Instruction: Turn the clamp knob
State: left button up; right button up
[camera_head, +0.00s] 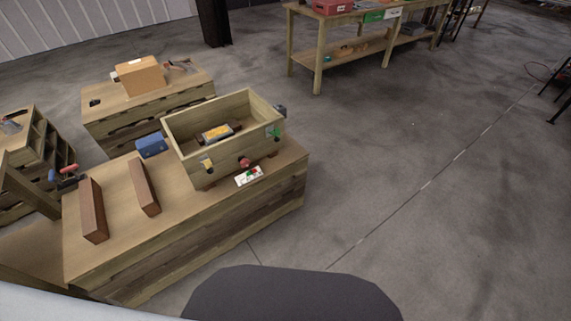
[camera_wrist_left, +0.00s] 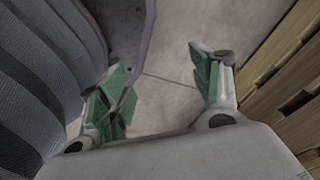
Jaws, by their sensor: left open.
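A wooden box (camera_head: 187,173) stands open on the wooden workbench in the head view. A round red knob (camera_head: 244,163) sits on its near wall, beside a yellow part (camera_head: 207,165); I cannot tell which part is the clamp knob. A green part (camera_head: 274,132) and a dark part (camera_head: 280,111) are at its right side. A dark and yellow object (camera_head: 217,132) lies inside. My left gripper (camera_wrist_left: 160,88) shows only in the left wrist view, open and empty over bare floor, apart from the wooden slats at right. My right gripper is out of view.
Another bench with a cardboard box (camera_head: 140,76) stands behind.

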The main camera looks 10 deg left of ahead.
pick_arm(q)
jog(key=s+a+r+p, duration=0.3)
jog(key=s+r+p, duration=0.2)
jog(key=s+p, duration=0.7)
jog(key=shift+s+a+r, duration=0.15)
jog(key=shift+a, duration=0.05)
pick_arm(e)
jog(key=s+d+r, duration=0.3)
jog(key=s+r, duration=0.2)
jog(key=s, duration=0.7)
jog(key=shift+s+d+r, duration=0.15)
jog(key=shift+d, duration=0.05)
